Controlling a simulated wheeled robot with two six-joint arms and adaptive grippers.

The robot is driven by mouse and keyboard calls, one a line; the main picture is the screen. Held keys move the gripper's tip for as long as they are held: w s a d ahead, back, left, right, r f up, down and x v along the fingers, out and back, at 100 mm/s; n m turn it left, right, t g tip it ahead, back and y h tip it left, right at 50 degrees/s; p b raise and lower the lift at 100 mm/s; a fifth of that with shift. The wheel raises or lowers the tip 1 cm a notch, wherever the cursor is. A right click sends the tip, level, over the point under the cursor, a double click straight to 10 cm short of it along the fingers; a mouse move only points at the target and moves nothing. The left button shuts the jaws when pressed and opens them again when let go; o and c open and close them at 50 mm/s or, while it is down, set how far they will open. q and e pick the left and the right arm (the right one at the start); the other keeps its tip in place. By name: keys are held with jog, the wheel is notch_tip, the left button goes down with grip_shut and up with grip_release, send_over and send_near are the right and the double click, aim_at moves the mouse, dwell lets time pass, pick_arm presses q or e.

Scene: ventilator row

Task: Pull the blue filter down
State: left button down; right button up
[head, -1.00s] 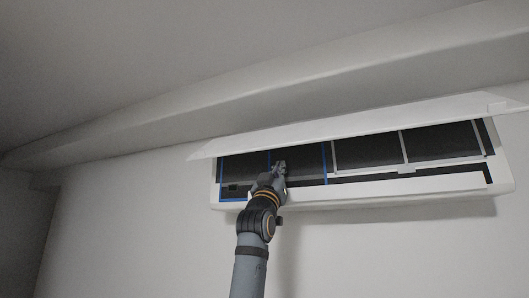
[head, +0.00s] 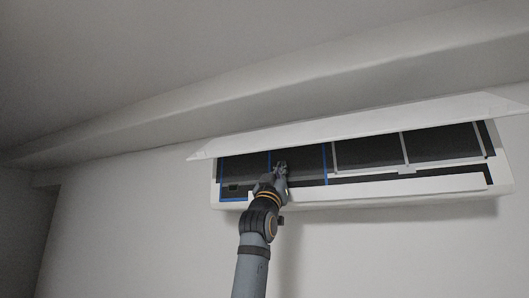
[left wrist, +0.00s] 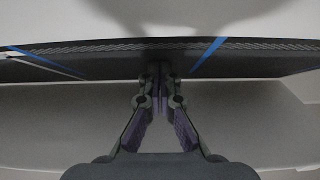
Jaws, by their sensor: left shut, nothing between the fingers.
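The blue filter (head: 324,165) is a dark mesh panel with thin blue frame bars, in the left part of the open white wall unit. My left gripper (head: 281,167) is in front of the mesh, between two blue bars, with its fingers shut and empty. In the left wrist view the gripper (left wrist: 160,75) points at the dark mesh, with a blue bar (left wrist: 208,55) on the right and another on the left. I cannot tell whether the fingertips touch the filter. The gripper and arm hide the filter's lower middle edge. My right gripper is not in view.
The white front cover (head: 350,124) is raised and juts out above the filters. A second filter with grey bars (head: 404,148) is in the right part of the unit. The unit's white lower casing (head: 400,188) runs below. The wall beneath is bare.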

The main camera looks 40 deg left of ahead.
pick_arm(q)
jog(key=shift+w+f+b, duration=0.15)
jog(key=shift+f+b, duration=1.7)
jog(key=shift+f, duration=0.5)
jog(key=b+v, duration=0.4)
jog(key=b, duration=0.1)
jog(key=shift+s+d+r, duration=0.1)
jog(key=shift+s+d, duration=0.05)
jog(key=shift+s, duration=0.5)
